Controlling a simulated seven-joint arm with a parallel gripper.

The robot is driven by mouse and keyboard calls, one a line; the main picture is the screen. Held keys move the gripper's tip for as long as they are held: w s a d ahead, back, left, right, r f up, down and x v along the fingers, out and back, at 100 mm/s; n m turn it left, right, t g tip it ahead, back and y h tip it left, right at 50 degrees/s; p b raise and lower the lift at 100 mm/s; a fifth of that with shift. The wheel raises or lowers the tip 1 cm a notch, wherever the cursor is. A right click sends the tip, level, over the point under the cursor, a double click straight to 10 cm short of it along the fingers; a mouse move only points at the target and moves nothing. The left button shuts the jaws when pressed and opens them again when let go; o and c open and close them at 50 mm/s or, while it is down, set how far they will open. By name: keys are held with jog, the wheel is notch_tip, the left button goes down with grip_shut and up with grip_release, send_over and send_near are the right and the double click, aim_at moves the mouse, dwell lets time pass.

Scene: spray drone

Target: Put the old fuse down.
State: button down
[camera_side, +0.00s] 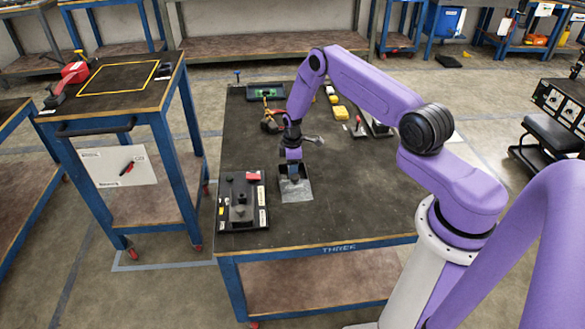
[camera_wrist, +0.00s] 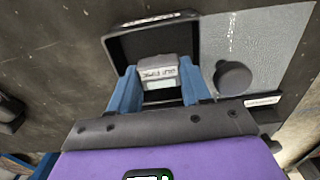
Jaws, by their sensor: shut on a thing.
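The old fuse, a small grey block with a printed label (camera_wrist: 158,70), is between the blue fingers of my gripper (camera_wrist: 158,88) in the wrist view. My gripper is shut on it. The fuse is over or inside a shallow black open tray (camera_wrist: 112,46), whose far rim carries a pale label. I cannot tell whether the fuse touches the tray floor. In the side view my gripper (camera_side: 293,177) points down at the dark tray beside a grey sheet (camera_side: 297,193) on the bench. The fuse itself is too small to make out there.
A black board with a red block and upright parts (camera_side: 240,212) lies just left of the grey sheet. A round dark knob (camera_wrist: 232,78) stands close to the right finger. Tools and a yellow item (camera_side: 340,113) lie farther back. The bench front (camera_side: 330,220) is clear.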

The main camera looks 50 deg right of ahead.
jog(key=shift+f, duration=0.15)
jog(key=c, duration=0.8)
grip_release()
notch_tip(320, 180, up, 12)
jog(key=s+a+r+n, duration=0.1)
jog(key=s+a+r, duration=0.4)
jog(key=a+r, duration=0.45)
jog(key=s+a+r+n, duration=0.1)
jog(key=s+a+r, duration=0.55)
jog(key=a, duration=0.55)
jog(key=shift+n, duration=0.8)
jog(key=s+r, duration=0.2)
jog(key=s, duration=0.6)
jog(key=s+r, duration=0.3)
jog(key=s, duration=0.6)
jog(key=s+r, duration=0.2)
jog(key=s, duration=0.6)
jog(key=shift+s+a+r, duration=0.2)
jog(key=shift+s+r, duration=0.1)
jog(key=shift+r, duration=0.1)
